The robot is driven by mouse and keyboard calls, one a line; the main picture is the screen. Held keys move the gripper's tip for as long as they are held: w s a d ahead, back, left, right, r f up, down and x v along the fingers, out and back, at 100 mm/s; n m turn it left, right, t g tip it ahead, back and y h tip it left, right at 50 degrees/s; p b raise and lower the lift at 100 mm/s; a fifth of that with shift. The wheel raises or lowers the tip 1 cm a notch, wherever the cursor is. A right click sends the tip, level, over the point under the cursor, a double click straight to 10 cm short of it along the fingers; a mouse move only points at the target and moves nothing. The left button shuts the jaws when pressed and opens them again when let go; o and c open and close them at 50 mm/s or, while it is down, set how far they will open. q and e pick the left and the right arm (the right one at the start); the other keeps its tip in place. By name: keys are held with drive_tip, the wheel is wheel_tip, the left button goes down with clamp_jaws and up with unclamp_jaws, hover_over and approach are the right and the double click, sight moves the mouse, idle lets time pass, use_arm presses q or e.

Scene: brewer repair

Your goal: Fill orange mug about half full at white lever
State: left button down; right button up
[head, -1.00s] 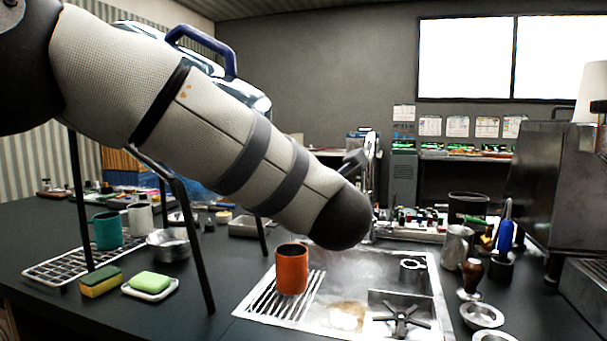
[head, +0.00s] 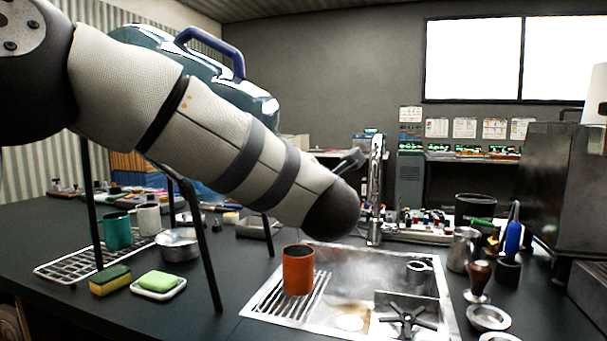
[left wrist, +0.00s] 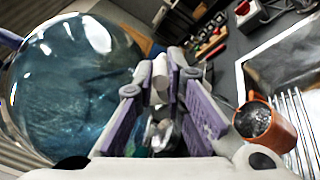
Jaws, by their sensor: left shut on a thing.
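The orange mug (head: 298,272) stands upright on the ribbed drainer at the left of the sink, and its open top shows in the left wrist view (left wrist: 268,124). Its inside looks grey and speckled; I cannot tell the water level. A big blue water jug (left wrist: 75,85) fills the left of the wrist view. My left gripper (left wrist: 160,88), with purple finger pads, is shut on a small pale, rounded piece that looks like the white lever (left wrist: 160,72). The mug is apart from it, to the right. In the head view my arm hides this gripper and the tap. My right gripper is out of view.
The steel sink (head: 350,310) has a black star-shaped grate (head: 408,318). A chrome faucet (head: 375,190) stands behind it. Black stand legs (head: 200,250) rise left of the mug.

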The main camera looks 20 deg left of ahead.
use_arm(q)
drive_tip(key=shift+s+a+m+t+h, duration=0.1)
drive_tip(key=shift+a+m+t+h, duration=0.25)
drive_tip(key=shift+m+h, duration=0.85)
drive_tip(key=shift+s+a+m+t+h, duration=0.1)
drive_tip(key=shift+a+m+h, duration=0.5)
drive_tip(key=shift+h, duration=1.05)
drive_tip(key=shift+s+a+m+t+h, duration=0.1)
drive_tip(key=shift+a+m+t+h, duration=0.2)
drive_tip(key=shift+m+h, duration=0.95)
drive_tip(key=shift+h, duration=0.3)
drive_tip(key=c, duration=1.6)
unclamp_jaws()
drive_tip(key=shift+c, duration=0.2)
drive_tip(key=s+a, duration=0.1)
drive_tip(key=s, duration=1.1)
drive_tip(key=shift+a, duration=0.2)
